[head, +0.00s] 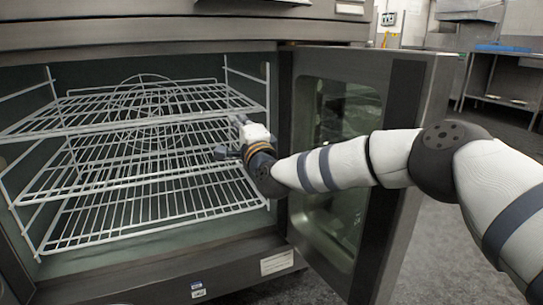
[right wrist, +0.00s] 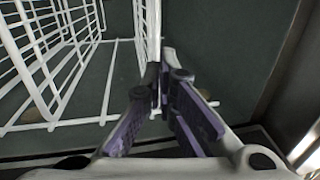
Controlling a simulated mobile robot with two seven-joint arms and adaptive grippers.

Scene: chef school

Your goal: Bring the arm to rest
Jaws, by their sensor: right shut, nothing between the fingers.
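My right arm reaches in from the right in the head view. Its gripper (head: 226,148) is at the right side of the open oven's mouth, beside the ends of the wire racks. In the right wrist view the two dark purple fingers of the gripper (right wrist: 163,80) come together at their tips, with nothing between them. A white rack upright rises right beyond the tips; I cannot tell whether they touch it. My left gripper is not in view.
The oven holds white wire racks (head: 150,170) at several heights, all empty. Its door (head: 407,150) stands open to the right, behind my right forearm. Grey floor (head: 470,150) is clear beyond the door. A steel table (head: 505,100) stands at the far right.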

